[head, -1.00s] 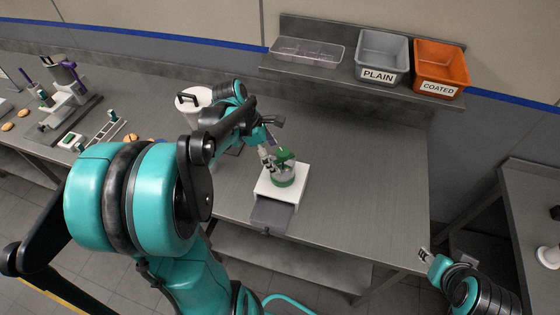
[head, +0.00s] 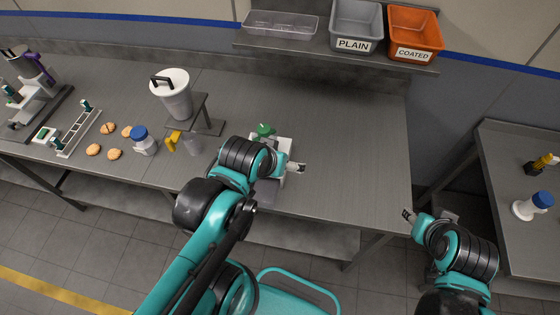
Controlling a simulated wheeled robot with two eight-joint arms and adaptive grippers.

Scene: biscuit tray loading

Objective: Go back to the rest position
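My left gripper (head: 298,167) is over the near part of the table, just right of the white device (head: 285,145). Nothing shows in it, but its fingers are too small to tell open from shut. Its forearm hides most of the device. A green item (head: 265,130) shows just behind the forearm. My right gripper (head: 408,215) is low at the right, by the table's right front corner, with nothing visible in it. Its finger gap is also unclear.
The shelf holds a clear tray (head: 280,24), grey PLAIN bin (head: 355,27) and orange COATED bin (head: 415,35). The table's right half is clear.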

